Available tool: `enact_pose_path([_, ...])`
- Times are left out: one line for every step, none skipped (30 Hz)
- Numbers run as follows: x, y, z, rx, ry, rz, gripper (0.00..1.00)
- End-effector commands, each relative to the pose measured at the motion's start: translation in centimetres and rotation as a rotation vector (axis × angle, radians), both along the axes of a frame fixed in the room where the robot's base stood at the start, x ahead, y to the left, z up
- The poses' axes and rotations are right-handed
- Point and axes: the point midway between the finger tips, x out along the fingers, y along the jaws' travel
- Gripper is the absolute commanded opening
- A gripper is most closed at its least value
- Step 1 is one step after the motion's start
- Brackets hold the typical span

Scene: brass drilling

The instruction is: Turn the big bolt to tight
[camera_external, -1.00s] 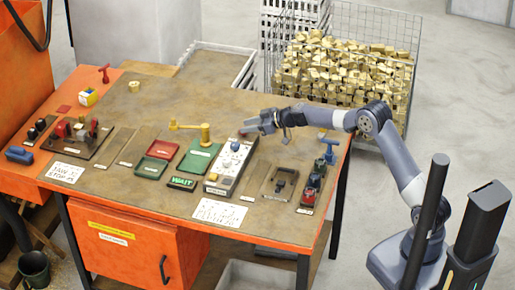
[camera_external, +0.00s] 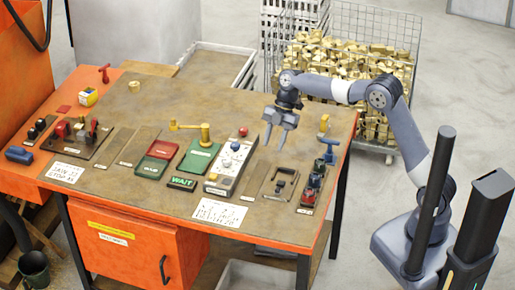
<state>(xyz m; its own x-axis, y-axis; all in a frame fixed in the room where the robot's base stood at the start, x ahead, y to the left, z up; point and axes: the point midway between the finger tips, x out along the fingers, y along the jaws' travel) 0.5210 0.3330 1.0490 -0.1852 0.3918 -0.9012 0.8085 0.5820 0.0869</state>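My gripper (camera_external: 274,147) hangs over the right half of the workbench with its fingers pointing down. The fingers are apart and nothing shows between them. A yellow post with a long side arm (camera_external: 205,134) stands at the green plate (camera_external: 199,158), left of my gripper. A grey panel (camera_external: 222,184) with blue and white knobs and a red button lies just left of my gripper. A blue T-shaped handle (camera_external: 328,143) stands to its right. I cannot tell for certain which part is the big bolt.
A dark bracket (camera_external: 284,182) lies on a plate in front of my gripper, beside a row of red and dark parts (camera_external: 312,187). A green WAIT sign (camera_external: 182,183) is at the front. A wire cage (camera_external: 345,20) of brass pieces stands behind. The back middle of the bench is clear.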

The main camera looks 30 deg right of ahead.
Motion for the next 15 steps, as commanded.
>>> enact_pose_path([-1.2, -0.5, 0.9, -0.040, 0.013, 0.068, 0.36])
enact_pose_path([-1.9, -0.9, 1.0, -0.062, 0.021, 0.107, 0.36])
enact_pose_path([-2.6, -1.3, 1.2, -0.087, 0.032, 0.150, 0.36])
enact_pose_path([-3.1, -1.6, 1.4, -0.106, 0.039, 0.180, 0.36])
enact_pose_path([-2.9, -1.6, -0.7, -0.102, 0.044, 0.170, 0.36])
enact_pose_path([-2.9, -1.6, -1.8, -0.101, 0.043, 0.167, 0.36])
enact_pose_path([-2.8, -1.6, -2.4, -0.099, 0.041, 0.166, 0.36])
enact_pose_path([-2.8, -1.6, -3.1, -0.099, 0.042, 0.165, 0.36])
enact_pose_path([-2.8, -1.6, -3.7, -0.098, 0.039, 0.164, 0.36])
enact_pose_path([-2.8, -1.5, -4.0, -0.096, 0.039, 0.164, 0.36])
enact_pose_path([-2.8, -1.5, -4.3, -0.096, 0.038, 0.164, 0.36])
enact_pose_path([-2.9, -1.4, -4.7, -0.095, 0.037, 0.163, 0.36])
enact_pose_path([-2.9, -1.4, -4.9, -0.096, 0.038, 0.164, 0.36])
enact_pose_path([-3.0, -1.3, -5.2, -0.095, 0.039, 0.164, 0.36])
enact_pose_path([-3.1, -1.1, -5.6, -0.094, 0.038, 0.163, 0.36])
